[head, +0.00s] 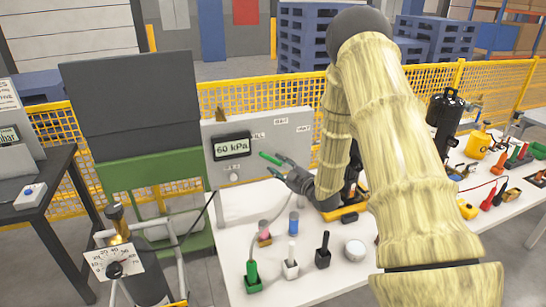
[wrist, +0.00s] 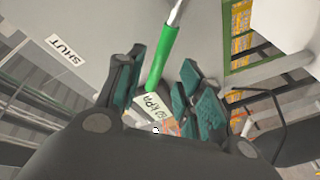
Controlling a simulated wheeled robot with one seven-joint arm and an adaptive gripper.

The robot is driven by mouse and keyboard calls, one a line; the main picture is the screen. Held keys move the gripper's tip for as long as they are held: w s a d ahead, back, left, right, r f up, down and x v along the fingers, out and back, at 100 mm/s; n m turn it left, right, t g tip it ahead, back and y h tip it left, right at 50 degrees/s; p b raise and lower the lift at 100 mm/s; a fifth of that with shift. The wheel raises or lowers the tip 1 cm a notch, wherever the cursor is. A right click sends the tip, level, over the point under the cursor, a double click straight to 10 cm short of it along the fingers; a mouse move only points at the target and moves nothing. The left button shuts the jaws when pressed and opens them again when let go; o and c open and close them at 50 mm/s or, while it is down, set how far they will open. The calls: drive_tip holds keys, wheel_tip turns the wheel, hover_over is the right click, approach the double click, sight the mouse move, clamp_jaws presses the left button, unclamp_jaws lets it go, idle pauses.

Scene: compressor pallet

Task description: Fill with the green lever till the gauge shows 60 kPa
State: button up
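The gauge (head: 232,147) on the grey panel (head: 222,187) reads 60 kPa; its display also shows, tilted, in the wrist view (wrist: 155,107). The green lever (head: 270,158) is just right of the gauge, its green grip pointing left and slightly up. In the wrist view the green grip (wrist: 162,55) runs on a metal shaft, its end between my spread fingers. My gripper (head: 283,169) is open at the lever, with a gap visible on both sides of the grip. The lever's pivot is hidden in the head view.
A SHUT label (wrist: 66,53) is on the panel; other labels sit above the lever. A yellow mesh fence (head: 275,92) stands behind. A dark side table (head: 45,205) is at left.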

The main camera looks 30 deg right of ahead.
sight(272, 160)
drive_tip(key=w, duration=0.2)
drive_tip(key=w+p, duration=0.1)
drive_tip(key=shift+a+r, duration=0.2)
drive_tip(key=shift+a, duration=0.05)
drive_tip(key=shift+w+d, duration=0.15)
drive_tip(key=shift+w, duration=0.5)
drive_tip(key=shift+w+f+p, duration=0.2)
drive_tip(key=shift+w+p, duration=0.15)
drive_tip(key=shift+w, duration=0.3)
drive_tip(key=shift+s, duration=0.1)
drive_tip(key=shift+r, duration=0.1)
